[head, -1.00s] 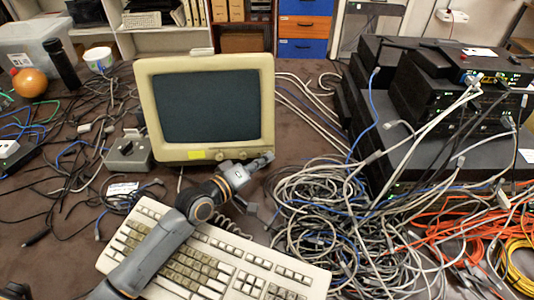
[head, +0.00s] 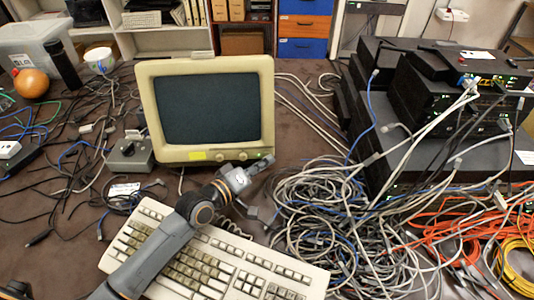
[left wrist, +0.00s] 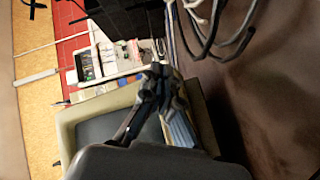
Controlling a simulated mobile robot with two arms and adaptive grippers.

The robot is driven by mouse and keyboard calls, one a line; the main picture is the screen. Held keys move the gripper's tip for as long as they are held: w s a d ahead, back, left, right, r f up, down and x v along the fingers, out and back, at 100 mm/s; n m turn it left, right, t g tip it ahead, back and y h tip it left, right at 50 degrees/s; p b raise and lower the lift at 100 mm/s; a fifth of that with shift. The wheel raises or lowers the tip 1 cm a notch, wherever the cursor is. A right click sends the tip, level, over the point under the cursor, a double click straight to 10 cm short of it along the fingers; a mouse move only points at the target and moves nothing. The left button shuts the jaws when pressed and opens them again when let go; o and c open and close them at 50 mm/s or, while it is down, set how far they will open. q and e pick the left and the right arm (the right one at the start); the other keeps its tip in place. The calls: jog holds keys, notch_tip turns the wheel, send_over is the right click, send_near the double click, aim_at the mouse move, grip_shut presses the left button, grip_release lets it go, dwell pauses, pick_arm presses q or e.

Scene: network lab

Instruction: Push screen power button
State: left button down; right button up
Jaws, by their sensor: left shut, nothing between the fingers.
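The screen (head: 207,108) is a beige CRT monitor with a dark face, upright on the table at the centre of the head view. My left gripper (head: 266,162) is shut and empty, just below and in front of the bezel's lower right corner. Contact with the screen cannot be made out. In the left wrist view the gripper (left wrist: 156,75) overlaps the screen's beige frame (left wrist: 70,122). My right gripper is out of view.
A beige keyboard (head: 215,262) lies under my left arm. Tangled grey cables (head: 325,215) spread to the right, beside stacked black network boxes (head: 440,100). A small grey box (head: 130,155) stands left of the screen. Brown table shows between the cables.

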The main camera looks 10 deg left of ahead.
pick_arm(q)
jog(key=shift+s+d+r+p, duration=0.2)
jog(key=shift+s+p, duration=0.15)
jog(key=shift+p, duration=0.15)
jog(key=s+p, duration=0.2)
jog(key=s+r+p, duration=0.1)
jog(key=shift+s+d, duration=0.1)
jog(key=shift+d, duration=0.3)
jog(key=shift+s+d+r+p, duration=0.2)
jog(key=shift+s+p, duration=0.2)
jog(key=shift+s, duration=0.45)
